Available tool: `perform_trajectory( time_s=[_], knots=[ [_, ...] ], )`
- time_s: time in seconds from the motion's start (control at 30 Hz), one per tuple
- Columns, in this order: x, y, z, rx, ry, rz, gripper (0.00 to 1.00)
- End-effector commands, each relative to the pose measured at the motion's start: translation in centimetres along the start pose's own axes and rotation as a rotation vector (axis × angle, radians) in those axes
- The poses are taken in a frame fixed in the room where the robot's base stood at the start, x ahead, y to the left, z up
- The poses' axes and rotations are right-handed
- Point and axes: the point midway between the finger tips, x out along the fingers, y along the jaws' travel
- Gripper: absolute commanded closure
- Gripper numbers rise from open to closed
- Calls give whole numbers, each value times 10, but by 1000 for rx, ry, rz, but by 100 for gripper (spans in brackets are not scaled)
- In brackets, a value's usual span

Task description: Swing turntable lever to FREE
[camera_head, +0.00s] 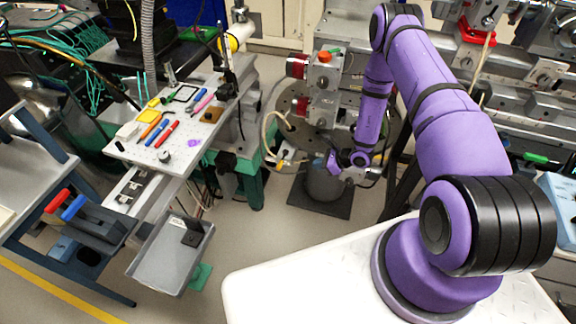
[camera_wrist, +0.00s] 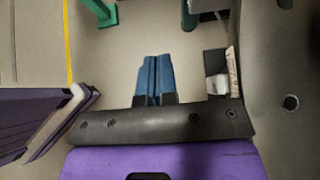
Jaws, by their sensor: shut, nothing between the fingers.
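The turntable (camera_head: 286,101) looks like a round grey-brown plate with holes, behind my forearm in the head view. In the wrist view, a large dark grey curved surface with a hole (camera_wrist: 291,103) fills the right side; it may be the turntable's edge. My gripper (camera_head: 331,160) is beside the lower front of the turntable, above a grey cylindrical base. In the wrist view its blue fingers (camera_wrist: 153,78) are together and empty, over open floor. I cannot clearly make out the lever or any FREE marking in either view.
A small white part by a black block (camera_wrist: 216,84) lies right of the fingers. A pale hose (camera_head: 266,128) curves beside the turntable. A bench with tools (camera_head: 185,160) and a grey tray (camera_head: 165,265) stand left. Floor between tray and cylinder base is clear.

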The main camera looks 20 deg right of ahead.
Motion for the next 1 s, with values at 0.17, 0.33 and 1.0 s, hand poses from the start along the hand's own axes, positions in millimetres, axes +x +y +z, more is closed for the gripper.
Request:
perform_trajectory(
  time_s=[0.17, 0.33, 1.0],
  knots=[
    [2, 0, 0, -1, 0, 1, 100],
    [17, 0, 0, -3, -1, 2, 100],
    [119, 0, 21, -4, 0, 1, 100]
  ],
)
